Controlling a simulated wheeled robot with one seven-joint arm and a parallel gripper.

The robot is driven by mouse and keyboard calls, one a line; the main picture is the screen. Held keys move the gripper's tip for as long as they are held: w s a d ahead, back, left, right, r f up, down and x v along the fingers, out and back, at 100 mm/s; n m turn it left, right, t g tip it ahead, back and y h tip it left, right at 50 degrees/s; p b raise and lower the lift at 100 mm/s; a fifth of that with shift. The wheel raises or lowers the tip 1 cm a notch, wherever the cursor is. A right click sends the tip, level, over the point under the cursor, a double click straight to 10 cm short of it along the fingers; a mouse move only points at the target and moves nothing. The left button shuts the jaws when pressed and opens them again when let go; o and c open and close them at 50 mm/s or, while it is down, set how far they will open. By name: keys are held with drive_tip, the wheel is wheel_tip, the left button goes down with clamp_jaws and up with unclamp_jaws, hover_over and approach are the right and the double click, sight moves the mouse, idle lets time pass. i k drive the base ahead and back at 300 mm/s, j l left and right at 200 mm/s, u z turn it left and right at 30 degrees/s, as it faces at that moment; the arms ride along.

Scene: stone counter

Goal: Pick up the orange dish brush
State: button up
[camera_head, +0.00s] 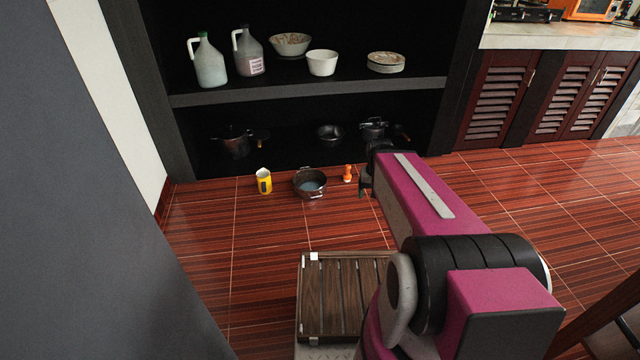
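A small orange object (348,173), which looks like the dish brush, stands upright on the red-brown tiled floor in front of the dark shelf. My gripper (366,184) is just to the right of it, at the far end of my magenta arm, with a small gap visible between them in this view. The gripper is small and dark, and partly hidden by my arm. Whether its fingers are open or shut does not show.
A dark shelf (300,92) behind holds jugs, bowls and pots. A slatted wooden crate (304,300) lies nearer. Floor at right is clear.

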sight(347, 177)
drive_tip(key=i+l+u, duration=0.1)
drive_tip(key=u, duration=0.35)
drive_tip(key=i+l+u, duration=0.1)
drive_tip(key=u, duration=0.35)
drive_tip(key=i+l+u, duration=0.15)
drive_tip(key=l, duration=0.4)
drive_tip(key=i+l+u, duration=0.15)
drive_tip(key=l, duration=0.4)
drive_tip(key=i+l+u, duration=0.15)
drive_tip(key=l, duration=0.45)
drive_tip(key=l+u, duration=0.15)
drive_tip(key=l, duration=0.4)
drive_tip(key=i+l, duration=0.1)
drive_tip(key=l, duration=0.65)
drive_tip(key=i+l, duration=0.1)
drive_tip(key=l, duration=0.7)
